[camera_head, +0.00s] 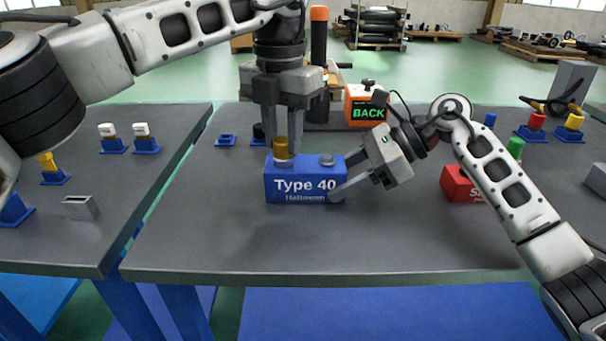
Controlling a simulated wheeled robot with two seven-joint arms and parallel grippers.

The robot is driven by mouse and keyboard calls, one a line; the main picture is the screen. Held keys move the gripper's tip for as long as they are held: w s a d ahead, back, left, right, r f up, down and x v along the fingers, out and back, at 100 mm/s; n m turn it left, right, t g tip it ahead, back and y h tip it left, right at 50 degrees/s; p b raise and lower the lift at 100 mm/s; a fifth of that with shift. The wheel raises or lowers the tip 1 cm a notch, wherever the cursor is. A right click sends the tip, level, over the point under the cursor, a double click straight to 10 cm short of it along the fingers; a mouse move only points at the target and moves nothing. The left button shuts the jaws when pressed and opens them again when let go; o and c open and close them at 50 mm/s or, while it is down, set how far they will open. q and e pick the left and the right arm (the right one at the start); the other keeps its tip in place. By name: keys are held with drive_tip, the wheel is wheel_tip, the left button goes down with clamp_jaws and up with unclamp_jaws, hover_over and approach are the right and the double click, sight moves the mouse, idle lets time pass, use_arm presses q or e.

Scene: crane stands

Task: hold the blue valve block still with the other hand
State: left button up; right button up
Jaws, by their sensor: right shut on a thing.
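The blue valve block (305,190), marked "Type 40", stands upright on the dark grey table. A brass fitting (281,148) sits on its top left and a grey round port (327,160) on its top right. My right gripper (340,180) is shut on the block at its right end, with one finger across the front lower right corner; the far finger is mostly hidden. My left gripper (284,152) points straight down above the block. Its fingers are apart, one on each side of the brass fitting, and I see no clear grip on it.
An orange box with a "BACK" display (367,108) stands behind the block. A red block (461,185) lies to the right, partly behind my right arm. Blue stands with coloured pieces (535,126) are at the back right. The table front (330,245) is clear.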

use_arm(q)
drive_tip(key=shift+c, duration=1.3)
clamp_jaws()
drive_tip(key=shift+r, duration=0.15)
drive_tip(key=n, duration=0.3)
drive_tip(key=shift+n, duration=1.1)
drive_tip(key=shift+r, duration=0.1)
drive_tip(key=shift+n, duration=2.6)
